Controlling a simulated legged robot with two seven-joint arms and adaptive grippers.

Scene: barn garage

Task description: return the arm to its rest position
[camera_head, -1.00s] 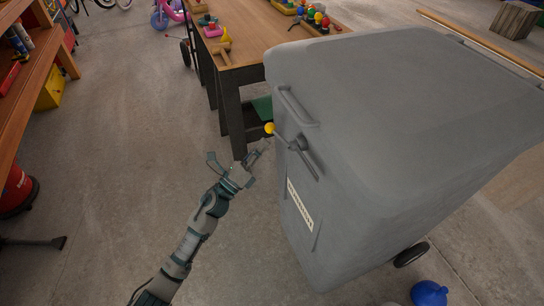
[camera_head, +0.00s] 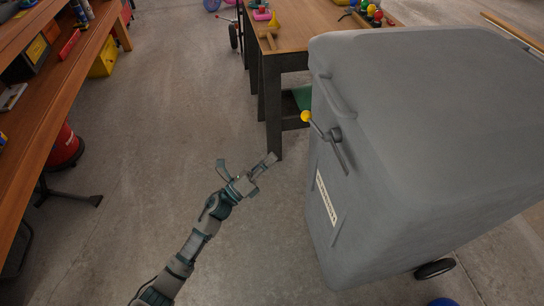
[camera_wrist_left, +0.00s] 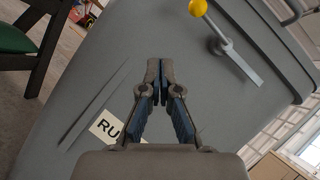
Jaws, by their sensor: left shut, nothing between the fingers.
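My left arm comes in from the bottom of the head view, and its gripper (camera_head: 246,170) is over the open floor, left of a big grey bin. In the left wrist view the fingers of this gripper (camera_wrist_left: 160,72) are together with nothing between them. The grey bin (camera_head: 430,150) stands at the right; its front fills much of the left wrist view. A lever with a yellow knob (camera_head: 306,116) is on the bin's front, apart from the gripper. It also shows in the left wrist view (camera_wrist_left: 198,7). My right gripper is not in view.
A wooden workbench (camera_head: 290,35) with small toys stands behind the bin. Wooden shelves (camera_head: 40,130) line the left side, with a red canister (camera_head: 66,148) by them. Bare concrete floor (camera_head: 150,130) lies between the shelves and the bin.

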